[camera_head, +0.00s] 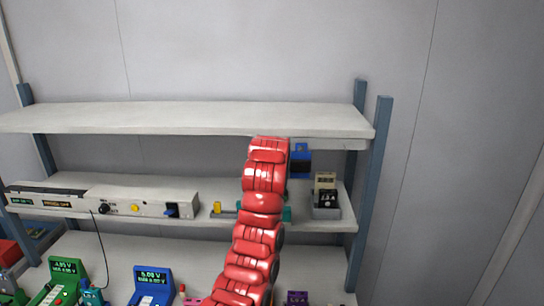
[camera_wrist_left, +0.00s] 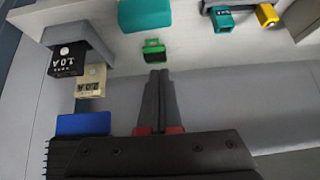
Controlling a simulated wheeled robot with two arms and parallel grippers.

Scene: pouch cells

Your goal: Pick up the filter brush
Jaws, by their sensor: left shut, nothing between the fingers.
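I cannot make out for certain which thing is the filter brush. In the left wrist view my left gripper (camera_wrist_left: 160,74) is shut and empty, its fingertips pointing at a small green and black piece (camera_wrist_left: 153,52) with a gap between. A teal block (camera_wrist_left: 145,14) lies just beyond that piece. A blue block with black ribs (camera_wrist_left: 84,125) shows at the lower left; whether it belongs to my wrist is unclear. In the head view the red arm hides the gripper, and part of a teal thing (camera_head: 287,214) shows beside it. My right gripper is in neither view.
A grey tray (camera_head: 326,213) on the middle shelf holds black (camera_wrist_left: 65,58) and beige (camera_wrist_left: 91,82) blocks. The upper shelf (camera_head: 150,117) is empty above. A long panel (camera_head: 130,203) with knobs stands left. Several meters stand on the lower shelf. A blue post (camera_head: 375,190) stands right.

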